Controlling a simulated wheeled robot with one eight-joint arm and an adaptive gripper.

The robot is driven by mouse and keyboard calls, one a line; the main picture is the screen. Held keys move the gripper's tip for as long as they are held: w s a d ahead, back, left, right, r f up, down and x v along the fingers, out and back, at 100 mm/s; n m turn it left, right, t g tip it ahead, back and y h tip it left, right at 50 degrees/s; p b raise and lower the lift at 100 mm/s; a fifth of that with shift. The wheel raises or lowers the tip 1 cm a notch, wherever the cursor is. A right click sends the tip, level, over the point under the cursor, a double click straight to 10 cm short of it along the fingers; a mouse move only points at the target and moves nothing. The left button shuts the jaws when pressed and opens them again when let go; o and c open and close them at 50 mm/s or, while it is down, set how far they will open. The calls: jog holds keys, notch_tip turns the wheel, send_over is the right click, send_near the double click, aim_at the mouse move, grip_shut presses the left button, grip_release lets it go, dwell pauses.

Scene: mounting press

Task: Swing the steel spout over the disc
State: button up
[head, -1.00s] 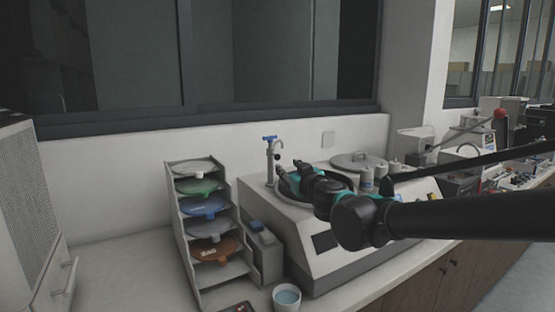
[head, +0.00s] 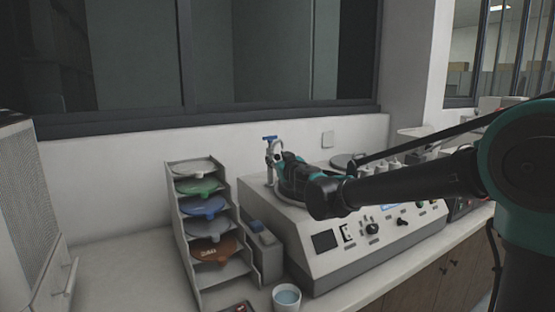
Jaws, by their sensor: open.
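The steel spout (head: 269,158) stands upright at the back left of the white-topped machine, with a blue lever on top and a curved neck. My gripper (head: 281,157) is open, with its fingers at the right side of the spout's curved neck. I cannot tell whether they touch it. The dark round disc bowl (head: 281,190) lies below my gripper in the machine top. My wrist and arm hide much of its right part.
A rack (head: 183,238) of several coloured discs stands left of the machine (head: 322,262). A cup of bluish liquid (head: 287,297) sits at the front. A round lid (head: 343,160) and several white bottles stand behind my arm. The wall is close behind the spout.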

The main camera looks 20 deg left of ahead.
jog(key=shift+c, duration=0.2)
grip_shut()
jog(key=shift+s+a, duration=0.1)
jog(key=a+m+t+h, duration=0.1)
jog(key=a+m+h, duration=0.3)
jog(key=h, duration=0.5)
jog(key=s+a+m+t+h, duration=0.1)
jog(key=a+m+h, duration=0.2)
jog(key=m+h, duration=0.5)
jog(key=shift+a+h, duration=0.4)
jog(key=shift+h, duration=0.1)
jog(key=shift+o, duration=0.2)
grip_release()
